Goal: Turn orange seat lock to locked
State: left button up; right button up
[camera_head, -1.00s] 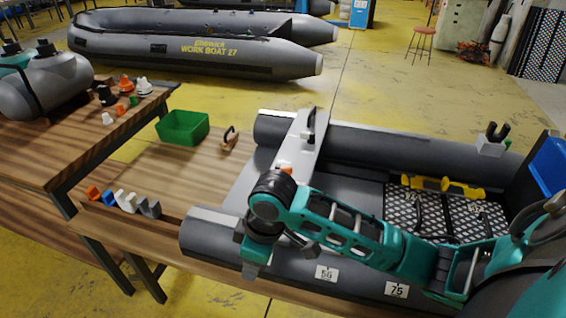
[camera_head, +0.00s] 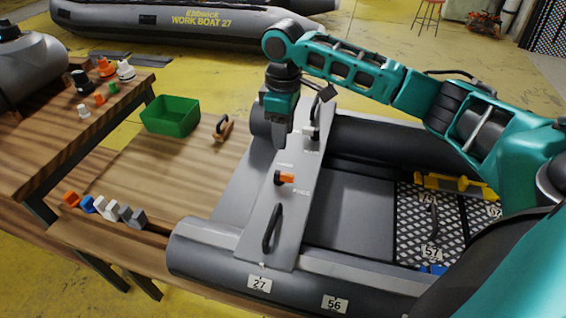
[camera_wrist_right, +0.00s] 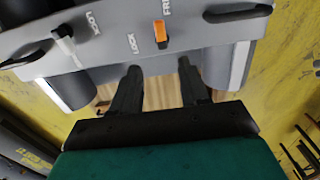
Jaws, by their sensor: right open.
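The orange seat lock (camera_head: 285,178) is a small orange lever with a black part, mounted on the grey seat board (camera_head: 262,215) across the boat. In the wrist view the orange lock (camera_wrist_right: 160,30) has its orange end towards the FREE label, with the LOCK label off to its left. My right gripper (camera_head: 278,145) hangs above the seat board, beyond the orange lock from the head camera. In the wrist view its two fingers (camera_wrist_right: 158,72) are apart with nothing between them, and the lock lies beyond their tips. My left gripper is not in view.
A white lock (camera_wrist_right: 64,42) sits on the same board, beside its own LOCK label. Black handles (camera_head: 271,228) stand at the board's ends.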

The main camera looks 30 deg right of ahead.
aim_at(284, 173)
notch_tip(284, 173, down, 12)
jog(key=shift+s+f, duration=0.1)
jog(key=shift+f, duration=0.15)
dwell(0.3)
grip_shut()
